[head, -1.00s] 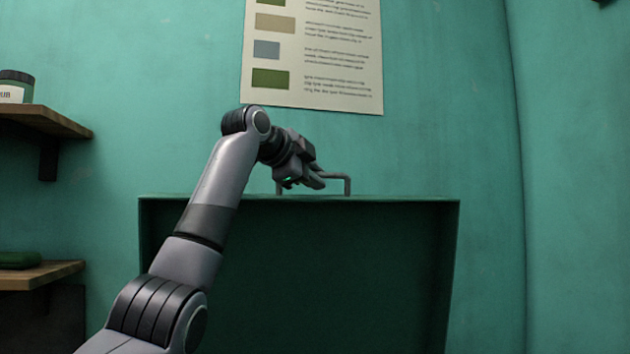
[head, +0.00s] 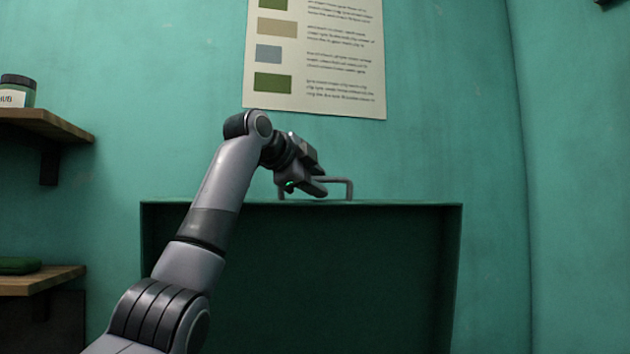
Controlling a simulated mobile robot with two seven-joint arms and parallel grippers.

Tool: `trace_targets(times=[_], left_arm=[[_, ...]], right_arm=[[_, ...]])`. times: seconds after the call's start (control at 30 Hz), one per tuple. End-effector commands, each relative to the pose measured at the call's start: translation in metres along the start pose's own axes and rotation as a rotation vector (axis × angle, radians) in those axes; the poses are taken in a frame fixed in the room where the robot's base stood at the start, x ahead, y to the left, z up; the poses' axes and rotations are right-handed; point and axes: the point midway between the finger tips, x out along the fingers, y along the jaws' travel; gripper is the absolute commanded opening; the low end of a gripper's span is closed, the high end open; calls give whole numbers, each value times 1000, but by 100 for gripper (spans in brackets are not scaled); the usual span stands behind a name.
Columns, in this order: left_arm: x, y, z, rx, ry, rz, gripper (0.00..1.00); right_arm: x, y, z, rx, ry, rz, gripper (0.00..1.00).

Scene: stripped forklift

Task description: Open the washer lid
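A wide dark green panel (head: 320,290) with a raised rim faces me. It looks like the washer lid seen from its inner side, standing up, but I cannot tell its exact angle. A grey bar handle (head: 350,187) rises above the panel's top edge. My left gripper (head: 314,188) is at the left part of this handle, just above the top edge. Its fingers overlap the bar and hide part of it. I cannot tell whether they grip it. My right gripper is not in view. The washer's body is not visible.
A poster (head: 330,60) hangs on the teal wall behind. At the left, a wooden shelf (head: 45,124) holds a jar (head: 17,92), and a lower shelf (head: 40,280) holds a green item (head: 18,265). The space right of the panel is clear.

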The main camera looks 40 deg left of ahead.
Motion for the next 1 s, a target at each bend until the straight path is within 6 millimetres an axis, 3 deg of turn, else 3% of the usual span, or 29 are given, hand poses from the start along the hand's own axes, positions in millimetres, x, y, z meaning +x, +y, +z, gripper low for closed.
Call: trace_targets(times=[0.5,1.0], left_arm=[[-66,0,0,0,1,-3,38],[-72,0,0,0,0,-1,38]], right_arm=[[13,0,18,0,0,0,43],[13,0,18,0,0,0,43]])
